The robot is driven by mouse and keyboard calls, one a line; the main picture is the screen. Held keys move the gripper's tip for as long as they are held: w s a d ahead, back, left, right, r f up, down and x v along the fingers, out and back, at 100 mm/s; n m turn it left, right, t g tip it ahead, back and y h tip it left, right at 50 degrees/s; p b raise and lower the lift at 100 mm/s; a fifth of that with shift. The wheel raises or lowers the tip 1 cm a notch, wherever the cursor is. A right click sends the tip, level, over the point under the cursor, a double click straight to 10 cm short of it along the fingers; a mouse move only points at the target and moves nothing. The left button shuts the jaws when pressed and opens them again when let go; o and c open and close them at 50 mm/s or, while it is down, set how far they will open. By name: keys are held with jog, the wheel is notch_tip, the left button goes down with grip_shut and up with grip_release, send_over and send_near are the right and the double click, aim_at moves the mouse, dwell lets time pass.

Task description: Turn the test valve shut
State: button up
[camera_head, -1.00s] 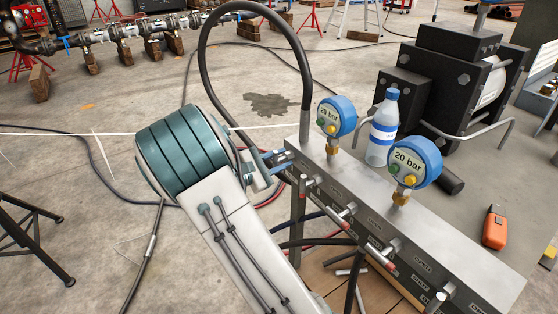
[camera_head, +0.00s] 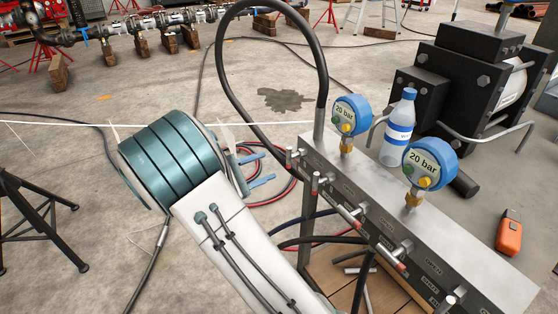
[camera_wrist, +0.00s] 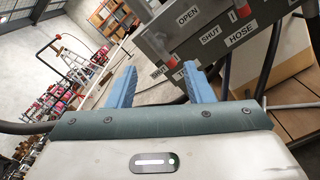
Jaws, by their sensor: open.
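A grey metal manifold (camera_head: 440,255) carries a row of small valves with red-tipped handles, such as one near its far left end (camera_head: 292,157) and one further along (camera_head: 350,215). In the wrist view, the manifold (camera_wrist: 215,22) shows OPEN, SHUT and HOSE labels and a red handle tip (camera_wrist: 172,62). My gripper (camera_head: 257,169) has blue fingers, spread and empty, left of the manifold's far end and apart from it. The fingers also show in the wrist view (camera_wrist: 160,86).
Two blue gauges reading 20 bar (camera_head: 352,114) (camera_head: 430,162) stand on the manifold. A black hose (camera_head: 225,75) arches from its far end. A water bottle (camera_head: 398,130) stands behind, beside a black machine (camera_head: 450,85). Red and blue hoses lie below my gripper.

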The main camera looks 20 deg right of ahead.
jog(key=a, duration=0.3)
jog(key=shift+s+a, duration=0.25)
jog(key=shift+s, duration=0.1)
jog(key=s+d+r+m+g+y+p, duration=0.3)
jog(key=s+y, duration=0.1)
jog(key=s, duration=0.2)
jog(key=s+d+r+m+g+y+p, duration=0.2)
jog(key=s+d+m+y+p, duration=0.1)
jog(key=s+d+y, duration=0.15)
jog(key=s+a+r+m+t+y+p, duration=0.2)
jog(key=s+a+r+m+y+p, duration=0.1)
jog(key=s+r+y, duration=0.1)
jog(key=s+a+r+m+t+y+p, duration=0.2)
jog(key=s+a+r+m+y+p, duration=0.1)
jog(key=s, duration=0.5)
notch_tip(320, 180, up, 4)
jog(key=shift+s+f+m+y+p, duration=0.25)
jog(key=shift+s+m+y+p, duration=0.15)
jog(key=shift+m+y, duration=0.5)
